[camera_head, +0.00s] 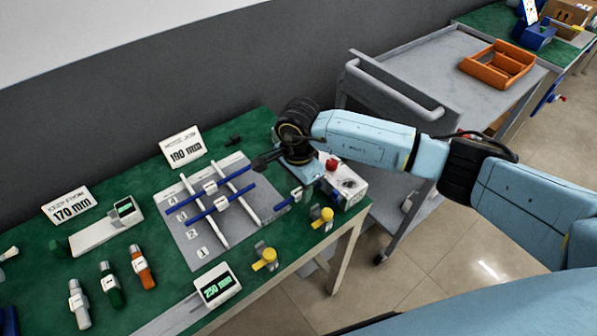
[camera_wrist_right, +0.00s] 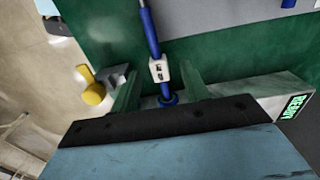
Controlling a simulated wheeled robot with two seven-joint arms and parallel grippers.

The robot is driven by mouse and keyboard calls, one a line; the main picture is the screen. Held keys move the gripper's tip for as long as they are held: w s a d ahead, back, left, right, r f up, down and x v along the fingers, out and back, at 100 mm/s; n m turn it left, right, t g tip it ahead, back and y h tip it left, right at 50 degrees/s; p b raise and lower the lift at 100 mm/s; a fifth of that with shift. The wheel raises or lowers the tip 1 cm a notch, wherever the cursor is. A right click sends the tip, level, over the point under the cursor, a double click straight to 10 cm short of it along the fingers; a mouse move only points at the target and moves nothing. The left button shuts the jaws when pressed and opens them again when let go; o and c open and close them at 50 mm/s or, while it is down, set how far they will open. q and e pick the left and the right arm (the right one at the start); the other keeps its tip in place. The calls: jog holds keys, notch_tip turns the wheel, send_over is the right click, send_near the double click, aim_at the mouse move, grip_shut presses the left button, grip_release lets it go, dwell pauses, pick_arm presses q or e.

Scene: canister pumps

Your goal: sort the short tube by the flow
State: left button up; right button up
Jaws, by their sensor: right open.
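A short blue tube (camera_head: 283,204) with a white label stands out from the side of a white box with a red knob (camera_head: 349,187). In the right wrist view the blue tube (camera_wrist_right: 149,30) runs down between my fingers to a blue ring at the box (camera_wrist_right: 267,98), whose green display seems to read READY. My right gripper (camera_head: 298,189) is open, its fingers (camera_wrist_right: 160,90) on either side of the tube; contact cannot be told. Two longer labelled blue tubes (camera_head: 236,172) lie across white rails on a grey numbered board (camera_head: 200,254). My left gripper is out of view.
Signs marked 170 mm (camera_head: 69,204) and apparently 180 mm (camera_head: 181,147) stand at the back. Yellow-knobbed fittings (camera_head: 265,257) line the right edge. A 250 mm display (camera_head: 218,287) and several coloured cylinders (camera_head: 142,268) are nearer. A grey cart (camera_head: 440,70) holds an orange tray (camera_head: 497,65).

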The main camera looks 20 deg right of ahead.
jog(key=shift+f, duration=0.55)
grip_shut()
jog(key=shift+s+a, duration=0.1)
jog(key=shift+a, duration=0.15)
jog(key=shift+s+a, duration=0.2)
jog(key=shift+a, duration=0.3)
jog(key=shift+s+a, duration=0.15)
jog(key=shift+a, duration=0.35)
jog(key=shift+r, duration=0.15)
